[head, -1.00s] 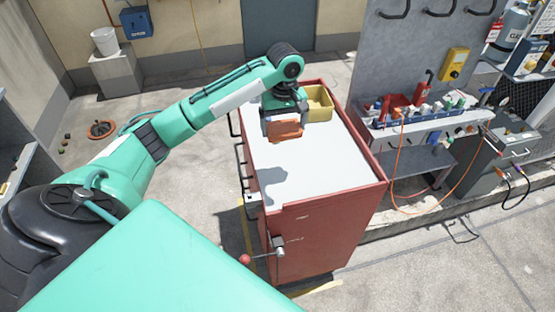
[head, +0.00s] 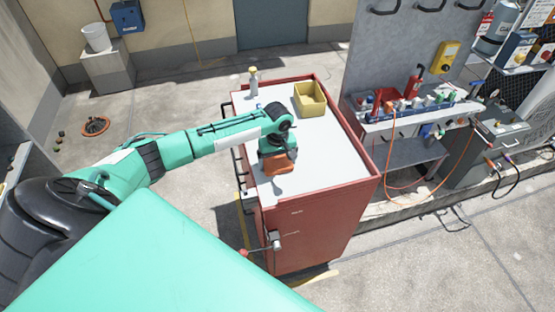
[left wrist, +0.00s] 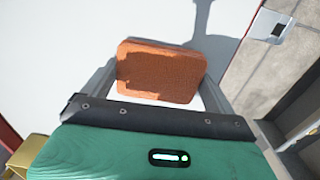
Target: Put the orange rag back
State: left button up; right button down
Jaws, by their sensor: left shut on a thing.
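The orange rag (head: 278,165) is a folded block held by my left gripper (head: 278,160) over the near left part of the red cabinet's white top (head: 320,150). In the left wrist view the rag (left wrist: 160,72) sits between the two fingers of the left gripper (left wrist: 158,75), which are shut on its sides. A shadow falls on the white top beside it. I cannot tell exactly how high the rag is above the surface. My right gripper is not in view.
A yellow bin (head: 310,100) stands at the far end of the cabinet top, and a spray bottle (head: 253,82) stands at its far left edge. The right part of the top is clear.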

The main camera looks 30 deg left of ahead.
aim_at(278, 163)
pick_arm(q)
jog(key=shift+f, duration=0.1)
jog(key=o, duration=0.6)
notch_tip(278, 163, up, 12)
jog(key=shift+r+b, duration=0.15)
jog(key=shift+b, duration=0.9)
